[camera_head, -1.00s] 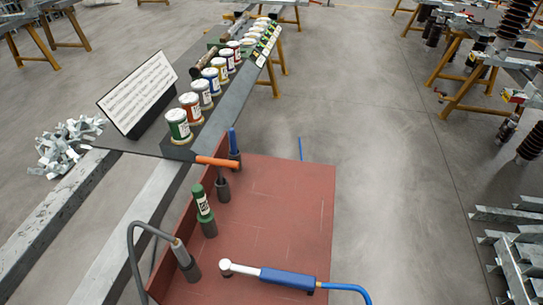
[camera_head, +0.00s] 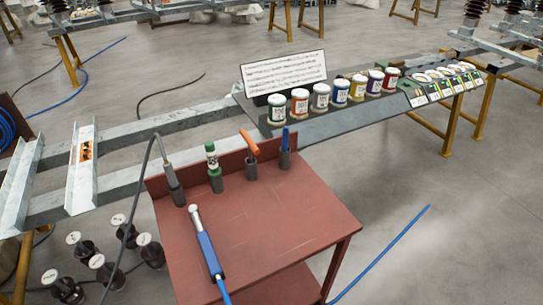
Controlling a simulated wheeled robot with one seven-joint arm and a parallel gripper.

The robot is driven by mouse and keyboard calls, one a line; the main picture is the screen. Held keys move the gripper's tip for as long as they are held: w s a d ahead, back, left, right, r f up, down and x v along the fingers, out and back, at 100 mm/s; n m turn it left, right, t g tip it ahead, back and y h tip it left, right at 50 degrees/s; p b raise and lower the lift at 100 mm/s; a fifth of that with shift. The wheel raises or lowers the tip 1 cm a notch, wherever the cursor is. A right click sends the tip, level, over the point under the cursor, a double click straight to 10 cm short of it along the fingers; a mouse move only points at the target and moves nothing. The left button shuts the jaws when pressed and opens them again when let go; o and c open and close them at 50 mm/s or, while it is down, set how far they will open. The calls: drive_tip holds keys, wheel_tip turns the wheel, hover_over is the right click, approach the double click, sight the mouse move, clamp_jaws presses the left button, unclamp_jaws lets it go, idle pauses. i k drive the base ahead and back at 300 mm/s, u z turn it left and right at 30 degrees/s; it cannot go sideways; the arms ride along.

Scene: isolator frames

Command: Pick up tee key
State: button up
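The tee key appears to be the tool with the orange crossbar handle (camera_head: 250,143), standing in a dark round holder (camera_head: 252,169) at the back edge of the red table (camera_head: 270,215). Its handle slants in this view, and its lower shaft is hidden in the holder. A green tool with a white label (camera_head: 211,155) stands in a holder to its left. A blue-handled tool (camera_head: 285,138) stands close on its right. My gripper is not in view.
A blue-handled wrench (camera_head: 209,254) with a hose lies on the table's left part. A corded tool (camera_head: 172,178) stands at the back left. Paint cans (camera_head: 300,102) and a sign (camera_head: 284,73) stand behind. The table's right half is bare. A blue hose (camera_head: 380,252) lies on the floor.

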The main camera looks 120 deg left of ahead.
sight(252, 147)
drive_tip(key=z, duration=3.45)
drive_tip(key=k, duration=1.85)
drive_tip(key=z, duration=1.1)
drive_tip(key=i, duration=0.5)
drive_tip(key=u, duration=0.05)
